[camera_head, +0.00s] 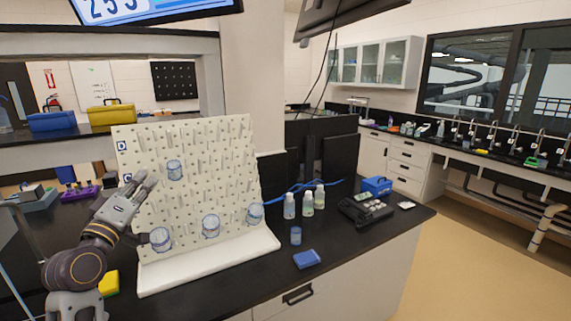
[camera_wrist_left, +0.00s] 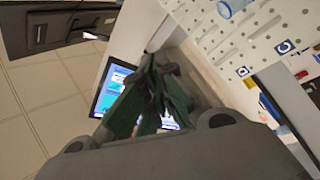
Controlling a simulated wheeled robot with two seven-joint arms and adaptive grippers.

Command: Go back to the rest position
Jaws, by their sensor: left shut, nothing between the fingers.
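My left gripper (camera_head: 148,181) is in front of the left part of the white pegboard drying rack (camera_head: 215,133), pointing up and to the right. Its fingers are shut with nothing between them. In the left wrist view the closed fingers (camera_wrist_left: 155,92) show at the centre, with the pegboard (camera_wrist_left: 240,30) at the upper right. Several clear beakers hang on the rack's pegs: one higher up (camera_head: 174,170) close to the right of my gripper, and others lower down (camera_head: 160,239), (camera_head: 211,225), (camera_head: 255,213). My right gripper is not in view.
Right of the rack on the black bench stand several small bottles (camera_head: 307,203), a small blue container (camera_head: 296,236), a blue block (camera_head: 306,259) and a black tray (camera_head: 365,211). A yellow block (camera_head: 108,284) lies by my left arm. Open floor (camera_head: 480,262) lies to the right.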

